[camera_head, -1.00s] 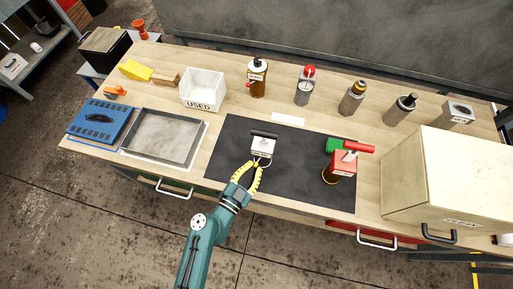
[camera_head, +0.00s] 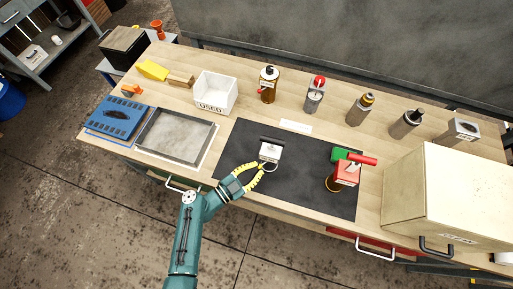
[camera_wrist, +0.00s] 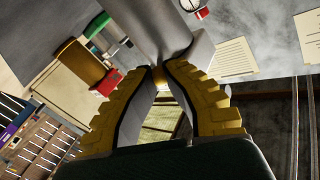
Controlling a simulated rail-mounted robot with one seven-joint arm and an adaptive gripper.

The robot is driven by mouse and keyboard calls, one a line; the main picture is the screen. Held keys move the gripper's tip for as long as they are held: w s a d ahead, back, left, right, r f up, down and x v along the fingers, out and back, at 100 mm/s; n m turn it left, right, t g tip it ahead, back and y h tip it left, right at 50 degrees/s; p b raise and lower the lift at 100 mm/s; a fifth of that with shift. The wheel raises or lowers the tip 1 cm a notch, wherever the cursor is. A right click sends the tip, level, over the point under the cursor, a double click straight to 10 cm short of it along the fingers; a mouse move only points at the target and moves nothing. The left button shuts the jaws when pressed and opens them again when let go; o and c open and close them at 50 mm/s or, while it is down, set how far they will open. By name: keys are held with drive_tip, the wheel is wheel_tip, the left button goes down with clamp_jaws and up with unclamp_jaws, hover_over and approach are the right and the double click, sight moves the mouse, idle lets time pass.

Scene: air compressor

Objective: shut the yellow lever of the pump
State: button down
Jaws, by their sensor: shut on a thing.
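The pump (camera_head: 270,151) is a small grey unit with a pale label and a black bar on top, standing on the black mat (camera_head: 300,190). Its grey body (camera_wrist: 165,25) fills the upper middle of the wrist view. My gripper (camera_head: 262,168) reaches it from the lower left, at its near side. In the wrist view the yellow fingers (camera_wrist: 160,78) meet at their tips against the body. A small dull yellow piece, seemingly the lever (camera_wrist: 160,74), is pinched between them. The fingers hide most of it, so its angle cannot be told.
A red unit (camera_head: 347,173) with green and red handles stands right on the mat. Behind are a white USED bin (camera_head: 216,92) and several bottles and canisters. A cream cabinet (camera_head: 440,195) stands right, a grey tray (camera_head: 175,137) left. The mat between pump and red unit is clear.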

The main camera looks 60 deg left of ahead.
drive_tip(key=c, duration=1)
unclamp_jaws()
drive_tip(key=shift+f, duration=0.1)
drive_tip(key=s, duration=0.4)
drive_tip(key=s+d, duration=0.1)
drive_tip(key=s, duration=0.3)
drive_tip(key=s+d, duration=0.1)
drive_tip(key=s, duration=0.2)
drive_tip(key=shift+s, duration=0.4)
